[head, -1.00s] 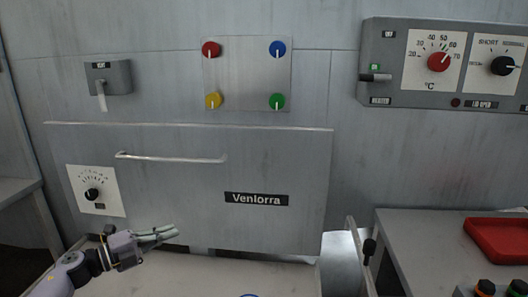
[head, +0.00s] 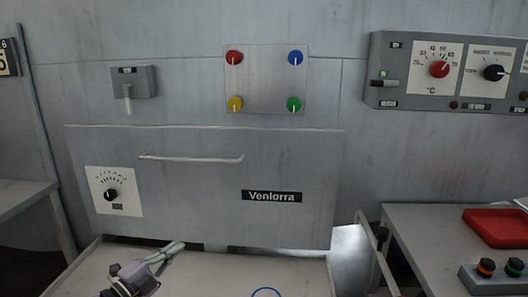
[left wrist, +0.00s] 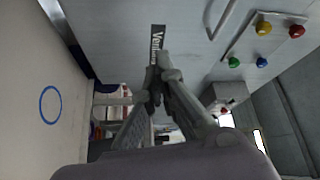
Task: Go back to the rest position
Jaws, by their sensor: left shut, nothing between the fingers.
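My left gripper (head: 166,252) is low at the left of the head view, over the pale tray surface in front of the panel. Its grey fingers are together with nothing between them. In the left wrist view the same gripper (left wrist: 160,62) points toward the grey panel with the Venlorra label (left wrist: 157,42). The fingers are apart from the panel. My right gripper does not show in either view.
A grey panel (head: 200,200) with a bar handle (head: 190,158) stands ahead. A blue ring (head: 266,292) marks the pale surface (head: 220,268). At the right, a side table holds a red tray (head: 497,228) and a button box (head: 495,277). A lever (head: 126,98) is at upper left.

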